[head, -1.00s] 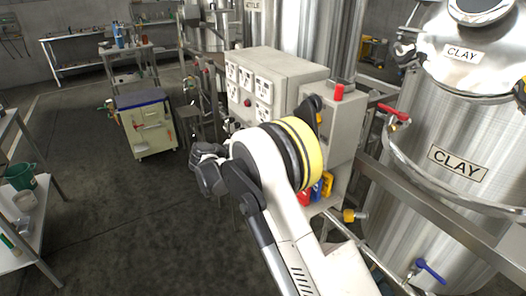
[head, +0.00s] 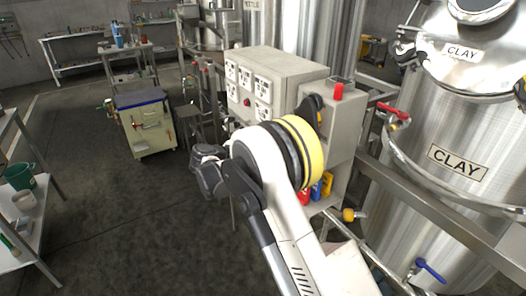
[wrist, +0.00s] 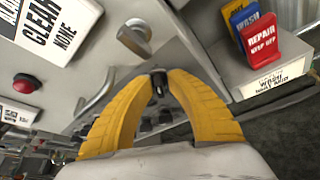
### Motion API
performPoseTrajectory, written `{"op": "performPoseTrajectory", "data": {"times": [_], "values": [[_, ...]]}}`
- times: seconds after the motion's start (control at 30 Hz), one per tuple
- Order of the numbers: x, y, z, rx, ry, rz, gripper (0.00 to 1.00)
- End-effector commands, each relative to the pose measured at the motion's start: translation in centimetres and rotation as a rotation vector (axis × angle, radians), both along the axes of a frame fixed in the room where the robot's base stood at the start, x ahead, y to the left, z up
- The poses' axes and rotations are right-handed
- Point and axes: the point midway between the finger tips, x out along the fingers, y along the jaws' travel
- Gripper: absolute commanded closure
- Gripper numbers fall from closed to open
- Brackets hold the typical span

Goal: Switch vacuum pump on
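The grey control cabinet (head: 285,68) stands mid-picture in the head view, with white labelled plates and a red button (head: 247,102) on its face. The red button also shows at the left in the wrist view (wrist: 25,83). My gripper (wrist: 160,74) has two yellow fingers whose tips come close together beside a small dark switch-like part (wrist: 158,86). I cannot tell whether the tips touch it. Several black knobs (wrist: 148,125) show between the fingers. No label reading vacuum pump is legible. My arm hides the gripper in the head view.
A steel CLAY tank (head: 450,190) with pipes and valves stands at the right. The floor (head: 120,220) at the left is open.

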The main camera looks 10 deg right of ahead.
Motion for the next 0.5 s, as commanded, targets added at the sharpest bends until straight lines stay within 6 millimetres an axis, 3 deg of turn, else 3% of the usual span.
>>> {"op": "performPoseTrajectory", "data": {"times": [0.17, 0.5], "values": [[-0.4, 1.0, 0.4, -0.001, 0.0, 0.003, 0.82], [-3.9, 6.9, 2.8, 0.0, 0.0, 0.004, 0.82]]}}
